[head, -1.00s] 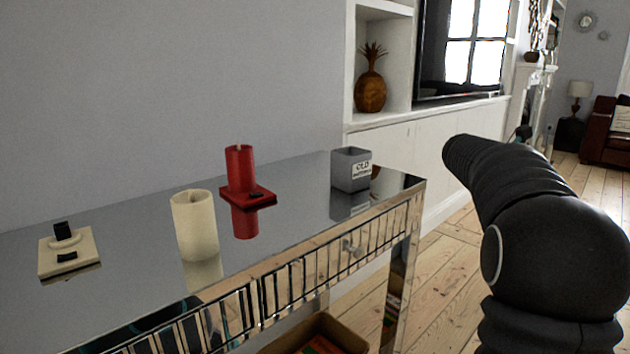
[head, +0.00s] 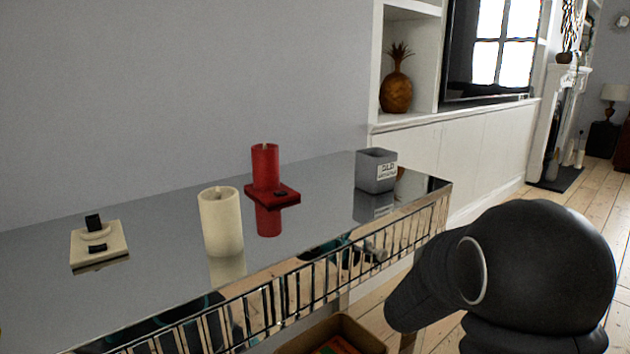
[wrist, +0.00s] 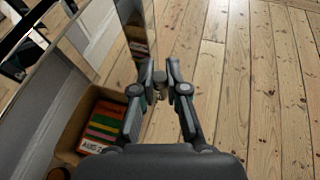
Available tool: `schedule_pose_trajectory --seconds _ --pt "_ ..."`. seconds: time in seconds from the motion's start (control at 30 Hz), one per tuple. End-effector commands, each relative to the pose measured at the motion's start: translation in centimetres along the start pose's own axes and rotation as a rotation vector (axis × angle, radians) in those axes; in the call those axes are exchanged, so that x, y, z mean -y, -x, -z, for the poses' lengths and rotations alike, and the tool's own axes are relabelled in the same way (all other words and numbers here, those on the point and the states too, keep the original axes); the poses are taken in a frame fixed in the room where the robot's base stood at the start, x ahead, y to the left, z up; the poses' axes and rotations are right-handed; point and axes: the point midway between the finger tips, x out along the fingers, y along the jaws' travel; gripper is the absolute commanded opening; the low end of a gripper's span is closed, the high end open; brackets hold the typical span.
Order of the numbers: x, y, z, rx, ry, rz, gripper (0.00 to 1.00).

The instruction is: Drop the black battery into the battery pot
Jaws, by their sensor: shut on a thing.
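The battery pot is a grey square pot (head: 376,172) with a white "OLD" label, at the far right end of the mirrored table in the head view. My gripper (wrist: 161,72) shows only in the wrist view, pointing at the floor beside the table. Its fingers are shut on a small, partly hidden thing, which I take to be the black battery (wrist: 160,92); its colour is hard to tell there, with a brownish part showing. The pot is not seen in the wrist view.
On the mirrored table (head: 310,195) stand a cream candle (head: 221,222), a red candle (head: 265,168) on a red base, and a cream base (head: 112,246) with black pieces. A box of files (wrist: 78,160) lies below. Open floorboards lie to the right.

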Motion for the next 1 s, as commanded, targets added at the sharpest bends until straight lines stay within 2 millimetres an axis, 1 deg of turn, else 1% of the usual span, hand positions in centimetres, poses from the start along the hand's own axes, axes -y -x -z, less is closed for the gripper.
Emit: schedule_pose_trajectory --seconds 0.03,0.2,0.3,0.4,0.5,0.83,0.9,1.0 --pt "-1.0 0.7 1.9 -0.006 0.023 -0.038 0.0" --pt "-4.3 3.6 7.4 -0.004 0.076 -0.171 0.0" --pt "-6.1 5.0 9.3 -0.001 0.093 -0.218 0.0" --pt "-7.6 5.7 9.6 0.003 0.101 -0.246 0.0" --pt "-8.3 6.1 9.8 0.004 0.107 -0.259 0.0" --pt "-8.4 6.1 9.8 0.003 0.109 -0.261 0.0" --pt "-8.3 5.9 10.5 0.002 0.11 -0.259 0.0" --pt "-8.1 5.5 12.4 -0.002 0.113 -0.258 0.0"
